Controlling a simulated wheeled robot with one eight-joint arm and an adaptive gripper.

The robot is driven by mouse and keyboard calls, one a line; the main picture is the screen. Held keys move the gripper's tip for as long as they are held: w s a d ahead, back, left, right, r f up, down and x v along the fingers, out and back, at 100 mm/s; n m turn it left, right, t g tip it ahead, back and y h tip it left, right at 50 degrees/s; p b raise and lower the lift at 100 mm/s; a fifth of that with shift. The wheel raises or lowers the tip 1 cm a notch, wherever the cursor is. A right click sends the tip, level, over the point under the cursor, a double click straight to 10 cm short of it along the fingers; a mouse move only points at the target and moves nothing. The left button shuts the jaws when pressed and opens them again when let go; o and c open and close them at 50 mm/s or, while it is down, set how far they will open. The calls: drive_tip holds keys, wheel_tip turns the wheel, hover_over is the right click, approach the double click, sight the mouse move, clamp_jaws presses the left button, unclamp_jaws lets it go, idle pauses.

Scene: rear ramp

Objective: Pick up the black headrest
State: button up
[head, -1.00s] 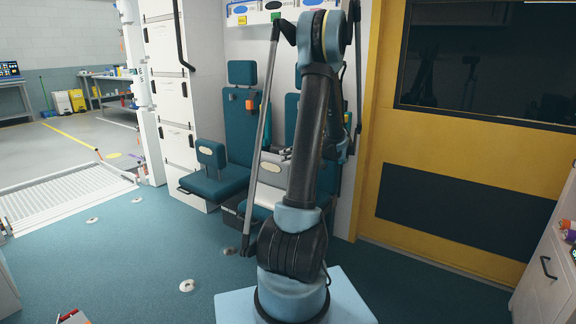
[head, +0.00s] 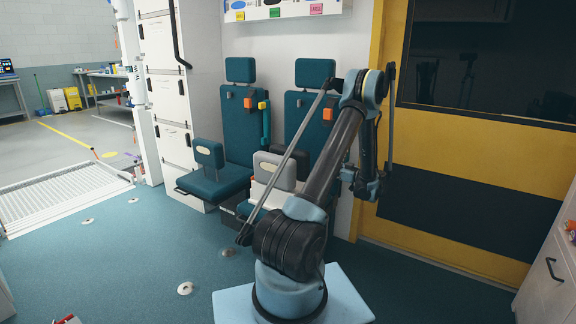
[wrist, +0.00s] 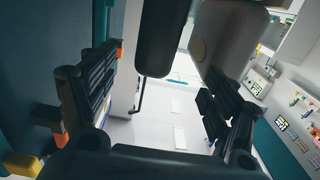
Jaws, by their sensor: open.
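A black padded block, which looks like the black headrest (wrist: 162,38), shows at the top middle of the wrist view. It lies beyond and between my finger pads, with no contact visible. My gripper (wrist: 155,105) is open and empty, with one finger at each side of the wrist view. A grey-brown pad (wrist: 228,45) is just right of the black one, partly behind my right finger. The headrests seen there are teal, on the left seat (head: 240,70) and right seat (head: 314,73).
White cabinets (head: 165,95) stand at the left, a yellow wall panel (head: 450,140) at the right. The blue floor (head: 120,260) at front left is mostly clear.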

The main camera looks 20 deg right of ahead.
sight(305, 163)
drive_tip(key=x, duration=1.2)
drive_tip(key=shift+f, duration=0.15)
drive_tip(key=shift+x, duration=2.55)
drive_tip(key=shift+w+d+f, duration=0.15)
drive_tip(key=c, duration=1.5)
wheel_tip(305, 163, up, 28)
drive_tip(key=shift+r, duration=0.1)
drive_tip(key=shift+c, duration=0.2)
wheel_tip(305, 163, up, 9)
